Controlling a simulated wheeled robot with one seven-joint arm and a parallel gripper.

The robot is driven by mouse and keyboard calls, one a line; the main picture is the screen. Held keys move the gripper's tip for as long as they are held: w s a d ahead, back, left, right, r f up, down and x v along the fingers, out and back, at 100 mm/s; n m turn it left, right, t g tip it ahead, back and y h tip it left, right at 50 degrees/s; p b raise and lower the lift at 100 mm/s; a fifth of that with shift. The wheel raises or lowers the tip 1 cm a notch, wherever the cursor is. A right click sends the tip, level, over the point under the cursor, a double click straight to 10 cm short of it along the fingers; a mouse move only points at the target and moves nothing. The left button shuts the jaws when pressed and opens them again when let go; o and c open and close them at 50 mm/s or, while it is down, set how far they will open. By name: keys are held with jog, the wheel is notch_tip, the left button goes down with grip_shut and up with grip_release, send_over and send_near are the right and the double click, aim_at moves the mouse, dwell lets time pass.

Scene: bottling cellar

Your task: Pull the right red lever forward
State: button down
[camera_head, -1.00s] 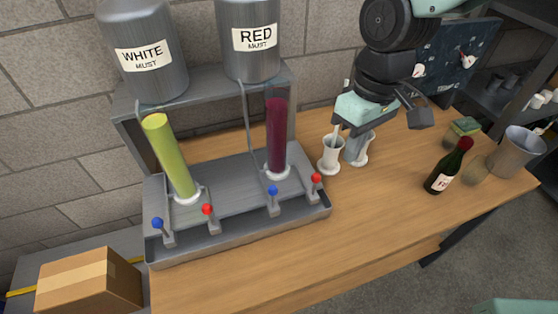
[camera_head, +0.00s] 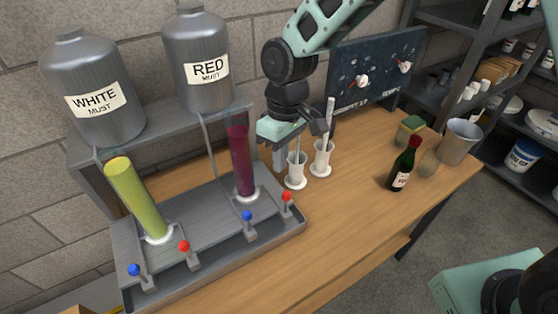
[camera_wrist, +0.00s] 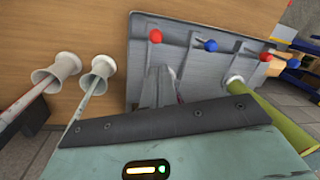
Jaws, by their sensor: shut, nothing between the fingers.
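The right red lever (camera_head: 286,197) stands at the right end of the metal tray (camera_head: 208,262). In the wrist view its red knob (camera_wrist: 156,36) is beyond my fingertips, apart from them. A second red lever (camera_head: 184,246) and two blue levers (camera_head: 248,216) (camera_head: 134,270) stand along the same front edge. My gripper (camera_head: 279,160) is shut and empty, behind the right red lever and just right of the red must tube (camera_head: 241,165). In the wrist view the closed fingers (camera_wrist: 158,88) point at the tray, partly hidden by the gripper body.
Two white cups (camera_head: 296,172) (camera_head: 321,160) holding sticks stand just right of my gripper. The yellow tube (camera_head: 138,200) stands farther left. A wine bottle (camera_head: 402,168) and a metal bucket (camera_head: 460,141) are at the right of the table. The wooden table (camera_head: 340,205) is clear in front of the cups.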

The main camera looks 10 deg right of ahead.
aim_at(286, 203)
notch_tip(286, 203, down, 8)
jog(key=s+p, duration=0.1)
jog(key=shift+a+r+p, duration=0.15)
jog(key=shift+a+p, duration=0.15)
jog(key=shift+a, duration=0.05)
